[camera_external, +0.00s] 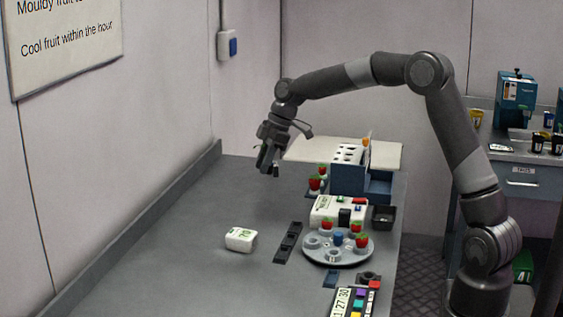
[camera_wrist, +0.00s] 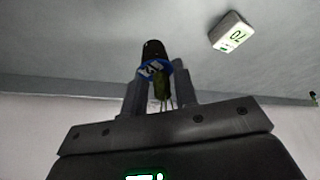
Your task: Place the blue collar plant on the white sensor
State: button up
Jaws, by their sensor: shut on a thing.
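My gripper (camera_wrist: 159,85) is shut on the blue collar plant (camera_wrist: 154,66), which shows between the fingers in the wrist view. It has a dark end, a blue collar with pale marks, and an olive-green part nearer the gripper. In the external view my gripper (camera_external: 268,168) is above the left part of the grey table, and the plant is too small and dark there to make out. The white sensor (camera_external: 240,239) lies on the table, nearer the camera and apart from the gripper. It also shows in the wrist view (camera_wrist: 232,32), with green digits on its face.
A grey round carousel (camera_external: 345,257) with red berries stands right of the sensor. A dark strip (camera_external: 287,243) lies between them. A blue rack (camera_external: 346,180), white box (camera_external: 327,208) and coloured panel (camera_external: 352,305) are along the right side. The table around the sensor is clear.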

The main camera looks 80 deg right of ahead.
jog(key=s+a+r+n+g+y, duration=0.2)
jog(key=s+a+n, duration=0.35)
jog(key=a, duration=0.35)
jog(key=n, duration=0.1)
send_over(238, 235)
notch_tip(238, 235, down, 7)
jog(key=shift+s+d+r, duration=0.1)
jog(key=shift+f, duration=2.1)
jog(key=shift+f, duration=0.1)
jog(key=o, duration=1)
jog(key=shift+c, duration=0.2)
